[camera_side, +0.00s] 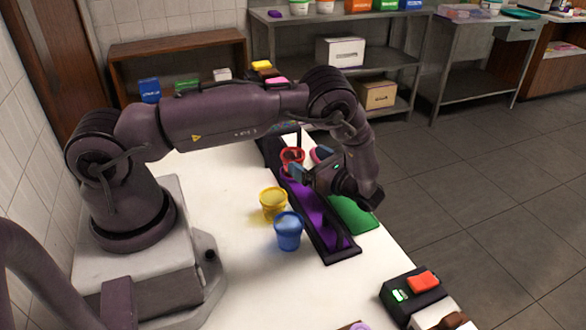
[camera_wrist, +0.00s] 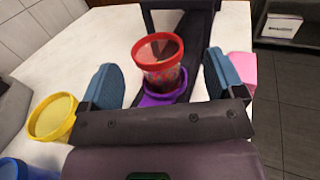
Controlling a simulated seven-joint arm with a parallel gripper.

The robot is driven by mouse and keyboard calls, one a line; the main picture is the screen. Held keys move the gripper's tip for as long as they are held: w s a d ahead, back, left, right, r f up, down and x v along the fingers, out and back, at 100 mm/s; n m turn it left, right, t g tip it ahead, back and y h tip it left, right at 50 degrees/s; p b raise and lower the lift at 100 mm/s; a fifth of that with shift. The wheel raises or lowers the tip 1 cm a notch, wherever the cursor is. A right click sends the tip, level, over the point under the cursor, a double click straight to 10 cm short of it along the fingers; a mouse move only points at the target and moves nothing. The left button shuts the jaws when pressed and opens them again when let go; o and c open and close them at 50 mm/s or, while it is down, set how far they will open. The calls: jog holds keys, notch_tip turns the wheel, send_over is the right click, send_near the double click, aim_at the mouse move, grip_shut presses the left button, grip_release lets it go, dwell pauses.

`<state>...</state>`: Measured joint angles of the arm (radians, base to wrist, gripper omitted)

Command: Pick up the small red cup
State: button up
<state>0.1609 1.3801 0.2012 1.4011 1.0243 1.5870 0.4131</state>
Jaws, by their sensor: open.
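The small red cup (camera_wrist: 159,62) stands in the wrist view between my two blue finger pads, with a gap on each side. It appears to sit in or on a purple ring (camera_wrist: 166,95); the exact contact is unclear. In the side view the red cup (camera_side: 292,155) is partly hidden by my gripper (camera_side: 305,166). My gripper is open, with its fingers (camera_wrist: 162,83) on either side of the cup and nothing held.
A yellow cup (camera_side: 273,203) and a blue cup (camera_side: 288,231) stand on the white table (camera_side: 225,215) left of the black frame (camera_side: 343,255) with purple parts. A green mat (camera_side: 354,214) lies to its right. A black box with a red top (camera_side: 424,281) is at the near edge.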

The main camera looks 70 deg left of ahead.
aim_at(291, 153)
jog(key=shift+x, duration=2.7)
jog(key=shift+s+d+f, duration=0.15)
jog(key=shift+s+f, duration=0.05)
jog(key=c, duration=1.1)
jog(key=shift+r, duration=0.1)
